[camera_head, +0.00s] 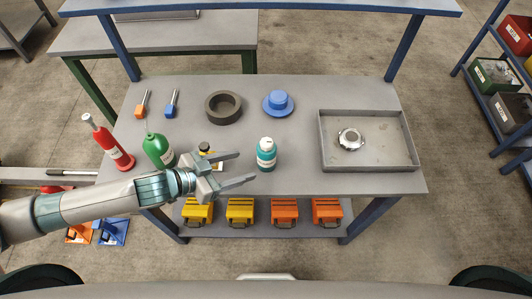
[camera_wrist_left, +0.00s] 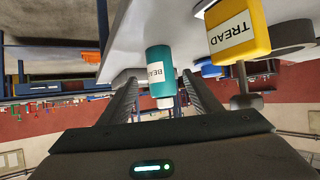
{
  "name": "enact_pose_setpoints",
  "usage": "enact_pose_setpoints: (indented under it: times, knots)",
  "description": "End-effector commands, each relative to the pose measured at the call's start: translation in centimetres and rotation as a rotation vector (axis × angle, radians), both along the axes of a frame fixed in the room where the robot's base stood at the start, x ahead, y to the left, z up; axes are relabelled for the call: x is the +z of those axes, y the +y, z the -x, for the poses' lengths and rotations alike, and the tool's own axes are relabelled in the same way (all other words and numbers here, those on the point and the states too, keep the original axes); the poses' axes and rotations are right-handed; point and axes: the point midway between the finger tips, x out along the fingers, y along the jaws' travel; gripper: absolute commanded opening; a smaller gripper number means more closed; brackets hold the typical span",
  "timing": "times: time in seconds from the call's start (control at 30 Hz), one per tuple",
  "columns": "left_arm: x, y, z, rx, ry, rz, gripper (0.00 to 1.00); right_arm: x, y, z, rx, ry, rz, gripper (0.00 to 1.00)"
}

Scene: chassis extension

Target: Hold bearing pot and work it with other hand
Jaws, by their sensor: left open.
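The bearing pot, a teal bottle with a white label and a pale cap (camera_head: 266,153), stands upright on the grey workbench (camera_head: 300,110). My left gripper (camera_head: 246,167) is open and reaches in from the left, its fingertips just left of the pot. In the left wrist view the pot (camera_wrist_left: 160,72) appears between the two spread fingers, with "BEA" readable on its label. I cannot tell whether either finger touches it. My right gripper is not in view.
A yellow container marked TREAD (camera_wrist_left: 238,30) is beside the fingers. A green bottle (camera_head: 158,150) and a red bottle (camera_head: 113,148) stand left. A black ring (camera_head: 209,115) and blue hat-shaped part (camera_head: 278,103) lie behind. A grey tray (camera_head: 384,162) holds a metal part (camera_head: 350,139).

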Motion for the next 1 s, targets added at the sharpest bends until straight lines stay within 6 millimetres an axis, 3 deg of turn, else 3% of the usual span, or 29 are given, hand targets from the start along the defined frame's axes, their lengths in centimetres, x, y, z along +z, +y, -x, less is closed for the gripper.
enact_pose_setpoints:
  times: [0.27, 0.63, 1.0]
  knots:
    - [-1.0, -1.2, -0.8, 0.0, -0.001, 0.0, 0.58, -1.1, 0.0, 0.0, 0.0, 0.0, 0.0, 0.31]
    - [-3.2, -4.4, -3.0, -0.001, -0.003, 0.001, 0.58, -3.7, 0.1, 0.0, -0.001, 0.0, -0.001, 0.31]
    - [-4.5, -6.8, -4.6, 0.0, 0.0, 0.0, 0.58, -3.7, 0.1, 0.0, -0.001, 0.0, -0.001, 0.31]
